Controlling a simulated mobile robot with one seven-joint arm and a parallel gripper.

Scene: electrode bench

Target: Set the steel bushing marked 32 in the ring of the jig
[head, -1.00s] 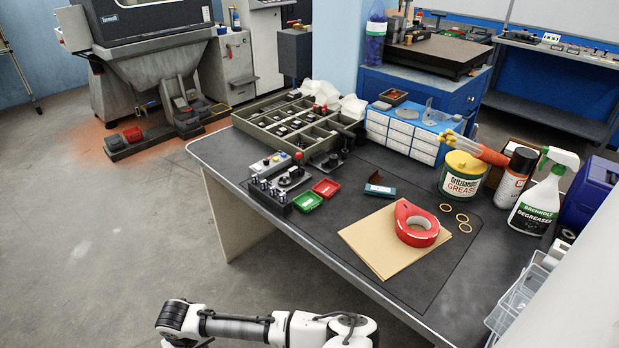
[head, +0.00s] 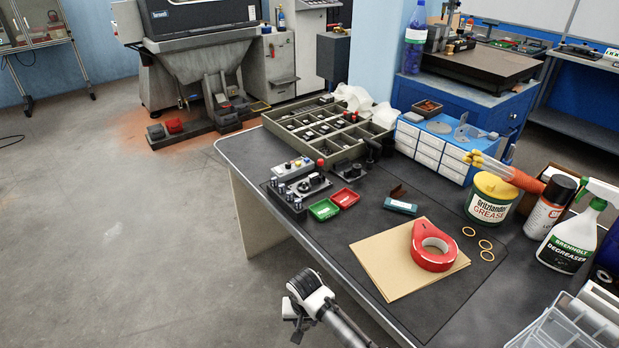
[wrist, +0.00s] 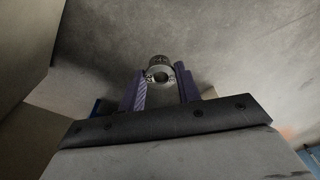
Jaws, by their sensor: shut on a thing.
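A steel bushing (wrist: 159,74), a short grey cylinder with a dark bore, is held in the wrist view. My gripper (wrist: 160,85) is shut on it, with one purple finger on each side. Small dark marks show on its face, but I cannot read the number surely. In the head view my arm's end is low in the picture, off the bench's front edge, and the bushing cannot be made out there. A dark fixture plate (head: 313,185), which may be the jig, stands at the bench's left part. Its ring is too small to tell.
Several steel cylinders (head: 285,196) stand in a block beside the plate. A green tray (head: 323,209) and a red tray (head: 345,198) sit close by on its right. A compartment box (head: 310,129) lies behind. Cardboard (head: 385,268) with a tape dispenser (head: 424,259) lies nearer the front.

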